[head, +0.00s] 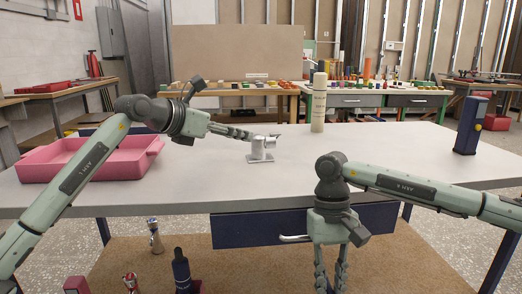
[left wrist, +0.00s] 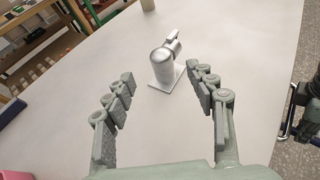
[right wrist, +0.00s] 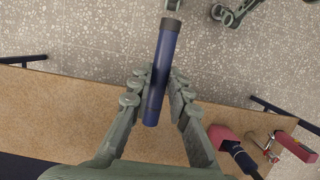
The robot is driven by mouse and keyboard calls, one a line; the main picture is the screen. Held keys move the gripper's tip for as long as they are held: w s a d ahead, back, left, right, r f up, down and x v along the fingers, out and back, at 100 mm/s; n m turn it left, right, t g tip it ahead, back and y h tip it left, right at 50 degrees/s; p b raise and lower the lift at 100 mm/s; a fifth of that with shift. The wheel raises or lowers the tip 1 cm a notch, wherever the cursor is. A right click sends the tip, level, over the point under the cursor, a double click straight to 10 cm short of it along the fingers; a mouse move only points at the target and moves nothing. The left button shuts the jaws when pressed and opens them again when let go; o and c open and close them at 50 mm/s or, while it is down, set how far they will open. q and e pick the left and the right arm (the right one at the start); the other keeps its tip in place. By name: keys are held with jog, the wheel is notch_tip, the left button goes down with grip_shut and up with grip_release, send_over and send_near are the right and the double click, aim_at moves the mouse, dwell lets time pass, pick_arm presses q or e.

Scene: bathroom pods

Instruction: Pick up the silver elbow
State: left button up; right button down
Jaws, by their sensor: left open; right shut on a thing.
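The silver elbow (head: 262,149) stands upright on a square base plate on the white tabletop, with a small lever at its top. It also shows in the left wrist view (left wrist: 163,68), just ahead of the fingertips and between their lines. My left gripper (head: 250,136) is open and empty, close to the left of the elbow, and also shows in its own wrist view (left wrist: 162,76). My right gripper (head: 331,285) points down in front of the table.
A pink tray (head: 30,170) lies at the table's left. A cream bottle (head: 318,108) stands behind the elbow and a dark blue upright object (head: 470,126) at the right. Several items, including a dark bottle (head: 181,270), stand on a low brown board (head: 230,265).

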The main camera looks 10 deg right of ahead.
aim_at(256, 136)
pick_arm(q)
jog(key=x, duration=0.3)
jog(key=p+x, duration=0.1)
jog(key=x, duration=0.3)
jog(key=shift+w+d+r, duration=0.15)
jog(key=shift+d, duration=0.15)
jog(key=shift+c, duration=0.2)
grip_shut()
